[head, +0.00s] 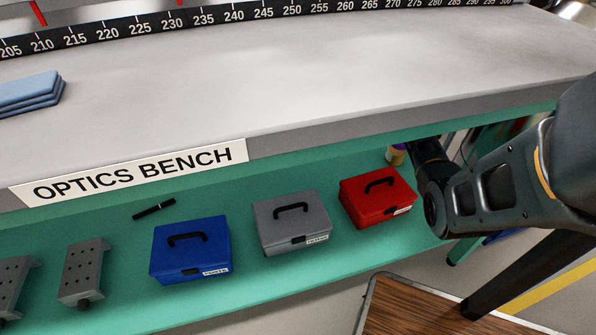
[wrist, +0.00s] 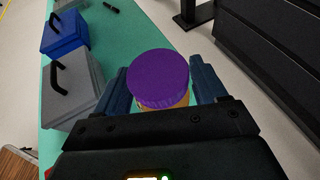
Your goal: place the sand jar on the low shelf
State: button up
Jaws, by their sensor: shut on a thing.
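The sand jar (wrist: 160,80) has a purple lid and a sand-yellow body. It sits upright between the two dark fingers of my gripper (wrist: 158,88), which is shut on it. In the head view the jar (head: 396,155) shows small under the bench top, just behind the red box, with my gripper (head: 415,150) partly hidden by the bench edge. The low shelf (head: 335,175) is the green surface under the optics bench. I cannot tell whether the jar's base touches the shelf, because its lower part is hidden.
A red box (head: 378,197), a grey box (head: 291,222) and a blue box (head: 189,250) stand in a row on the shelf. A black pen-like thing (head: 153,210) and grey perforated blocks (head: 83,272) lie further left. The bench top (head: 300,75) overhangs the shelf.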

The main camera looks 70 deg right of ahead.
jog(key=shift+w+a+f+b, duration=0.75)
jog(key=shift+a+f, duration=0.5)
jog(key=shift+f, duration=0.3)
jog(key=shift+w+a+f+b, duration=0.5)
jog(key=shift+w+a+f, duration=0.35)
jog(key=shift+a+f, duration=0.5)
jog(key=shift+w+a+f+b, duration=0.75)
jog(key=shift+a+f, duration=0.35)
jog(key=shift+f, duration=0.6)
jog(key=shift+f, duration=0.15)
jog(key=o, duration=1.3)
jog(key=shift+r, duration=0.25)
jog(key=p+v, duration=0.3)
jog(key=v, duration=0.8)
jog(key=shift+s+d+p, duration=0.1)
jog(key=shift+s+p, duration=0.2)
jog(key=shift+s, duration=0.15)
